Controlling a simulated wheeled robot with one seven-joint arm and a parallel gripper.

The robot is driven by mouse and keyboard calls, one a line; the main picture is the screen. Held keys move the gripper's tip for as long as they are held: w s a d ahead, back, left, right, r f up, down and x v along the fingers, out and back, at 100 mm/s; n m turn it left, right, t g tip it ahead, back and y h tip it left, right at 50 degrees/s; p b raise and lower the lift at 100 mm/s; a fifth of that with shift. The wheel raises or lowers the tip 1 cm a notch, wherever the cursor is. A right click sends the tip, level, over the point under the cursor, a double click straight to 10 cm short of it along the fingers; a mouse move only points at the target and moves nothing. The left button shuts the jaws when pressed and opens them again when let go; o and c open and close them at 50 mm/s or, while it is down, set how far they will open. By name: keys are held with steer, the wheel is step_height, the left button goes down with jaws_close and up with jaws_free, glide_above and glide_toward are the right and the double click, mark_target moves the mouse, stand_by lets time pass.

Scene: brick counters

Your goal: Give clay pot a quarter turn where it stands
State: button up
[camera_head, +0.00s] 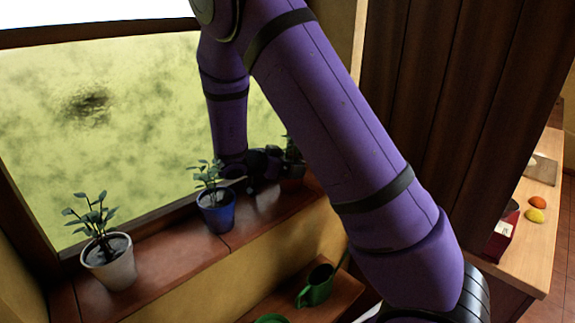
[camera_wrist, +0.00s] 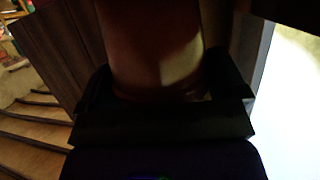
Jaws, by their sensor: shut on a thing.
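The clay pot shows in the wrist view as a reddish-brown rounded surface (camera_wrist: 150,50), filling the space between the dark fingers of my gripper (camera_wrist: 162,85). My gripper is shut on it. In the head view my gripper (camera_head: 265,165) is at the far right end of the window sill. The clay pot (camera_head: 296,169) with its dark plant is there, mostly hidden behind my purple arm. Its base and its contact with the sill cannot be made out.
A blue pot (camera_head: 217,216) with a plant stands on the sill (camera_head: 175,260) just left of my gripper. A white pot (camera_head: 112,267) with a plant stands further left. A green watering can (camera_head: 316,286) is on a lower shelf. The window rises behind the sill.

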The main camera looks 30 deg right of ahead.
steer(key=o, duration=1)
steer(key=shift+o, duration=0.2)
